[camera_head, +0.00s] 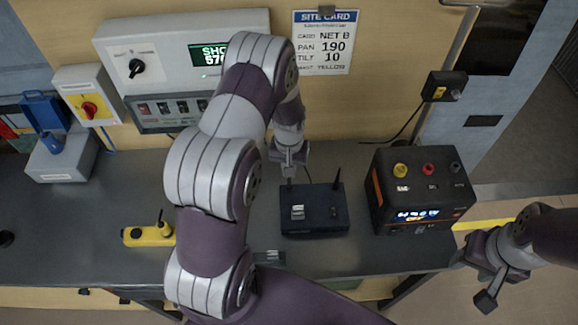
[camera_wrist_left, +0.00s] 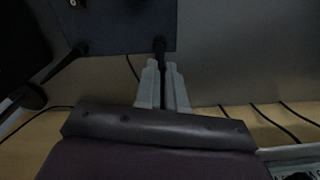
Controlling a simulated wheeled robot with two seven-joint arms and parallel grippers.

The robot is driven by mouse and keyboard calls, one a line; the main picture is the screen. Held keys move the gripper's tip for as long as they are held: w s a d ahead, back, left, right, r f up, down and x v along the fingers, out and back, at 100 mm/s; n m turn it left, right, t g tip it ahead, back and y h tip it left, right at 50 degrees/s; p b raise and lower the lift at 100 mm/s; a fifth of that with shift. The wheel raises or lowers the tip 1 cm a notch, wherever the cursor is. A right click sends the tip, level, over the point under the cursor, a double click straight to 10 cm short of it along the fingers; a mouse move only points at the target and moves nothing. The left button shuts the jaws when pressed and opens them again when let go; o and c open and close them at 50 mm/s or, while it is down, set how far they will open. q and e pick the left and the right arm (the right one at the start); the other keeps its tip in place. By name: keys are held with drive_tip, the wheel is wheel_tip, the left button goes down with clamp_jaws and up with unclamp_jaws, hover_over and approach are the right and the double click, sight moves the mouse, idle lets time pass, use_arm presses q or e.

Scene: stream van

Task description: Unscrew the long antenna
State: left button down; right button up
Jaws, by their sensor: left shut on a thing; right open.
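A dark blue radio box (camera_head: 315,222) stands on the grey bench and has two black antennas at its back edge. My left gripper (camera_head: 289,170) is at the left antenna (camera_head: 290,184). In the left wrist view, the fingers (camera_wrist_left: 163,66) are shut around this thin black rod (camera_wrist_left: 160,46), near the box's edge. Its upper length is hidden between the fingers. The right antenna (camera_head: 337,180) stands free; it also shows in the left wrist view (camera_wrist_left: 65,62). My right gripper (camera_head: 487,297) is open and empty, off the bench's right end.
A black and orange power unit (camera_head: 379,195) stands right of the radio box. A yellow handheld radio (camera_head: 147,236) lies left of my left arm. A control panel, a site card (camera_head: 322,45) and a wall socket (camera_head: 442,88) with a cable line the back wall. My left arm hides the middle bench.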

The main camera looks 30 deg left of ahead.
use_arm(q)
drive_tip(key=shift+n, duration=2)
drive_tip(key=n, duration=0.2)
drive_tip(key=shift+n+p, duration=0.3)
drive_tip(key=shift+n, duration=0.7)
drive_tip(key=n, duration=0.4)
drive_tip(key=c, duration=1.3)
unclamp_jaws()
